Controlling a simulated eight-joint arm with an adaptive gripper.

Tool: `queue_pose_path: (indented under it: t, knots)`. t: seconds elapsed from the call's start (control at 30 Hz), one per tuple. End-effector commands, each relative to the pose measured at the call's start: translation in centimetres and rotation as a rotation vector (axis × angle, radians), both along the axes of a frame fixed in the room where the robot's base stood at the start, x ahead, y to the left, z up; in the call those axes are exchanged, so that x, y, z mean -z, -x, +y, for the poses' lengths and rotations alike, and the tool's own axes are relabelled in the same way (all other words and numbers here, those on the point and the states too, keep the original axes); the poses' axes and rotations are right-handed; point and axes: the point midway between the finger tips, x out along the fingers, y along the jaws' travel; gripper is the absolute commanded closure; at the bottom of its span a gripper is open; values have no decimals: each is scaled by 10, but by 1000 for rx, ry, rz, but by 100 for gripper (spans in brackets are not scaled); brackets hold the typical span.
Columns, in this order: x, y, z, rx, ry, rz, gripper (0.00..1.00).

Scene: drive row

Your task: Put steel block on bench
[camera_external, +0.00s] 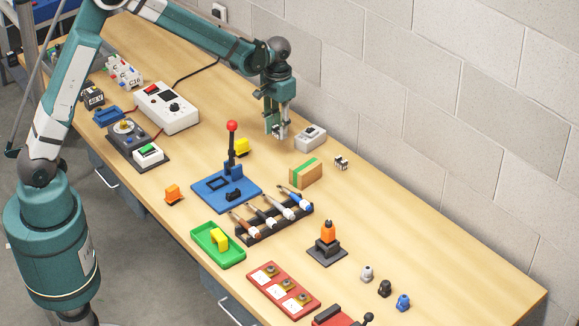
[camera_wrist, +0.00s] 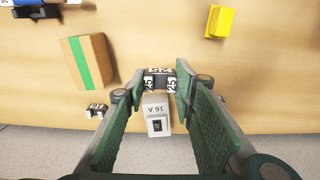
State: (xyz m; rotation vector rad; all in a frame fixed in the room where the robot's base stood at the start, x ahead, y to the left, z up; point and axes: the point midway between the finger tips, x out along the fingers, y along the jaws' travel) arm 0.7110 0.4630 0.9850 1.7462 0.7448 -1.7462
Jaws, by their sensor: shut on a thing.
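My gripper (camera_external: 276,131) is at the far side of the wooden bench (camera_external: 430,240), pointing down. In the wrist view my gripper (camera_wrist: 160,84) is shut on a small dark grey block (camera_wrist: 158,72) with white labels reading 25, which I take as the steel block. The held block (camera_external: 280,131) shows only partly between the fingers in the external view. It is low over the bench; I cannot tell whether it touches the wood.
A grey 16 A switch box (camera_external: 310,138) stands close to my gripper. Another small labelled block (camera_external: 341,162), a cardboard box with green tape (camera_external: 305,173) and a yellow block (camera_external: 241,146) are near. The blue lever base (camera_external: 226,190) rises in front. The wall is close behind.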

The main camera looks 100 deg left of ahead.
Motion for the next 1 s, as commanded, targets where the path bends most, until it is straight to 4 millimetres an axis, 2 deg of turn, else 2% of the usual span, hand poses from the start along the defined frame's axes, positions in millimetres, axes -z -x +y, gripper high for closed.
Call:
queue_pose_path:
  t: [0.27,0.37,0.63,0.87,1.0]
  knots:
    - [-7,0,0,0,0,0,90]
    - [-16,0,0,0,0,0,90]
    - [-57,0,0,0,0,0,90]
    - [-53,-30,-36,5,0,0,90]
    - [-53,-51,-64,7,0,0,90]
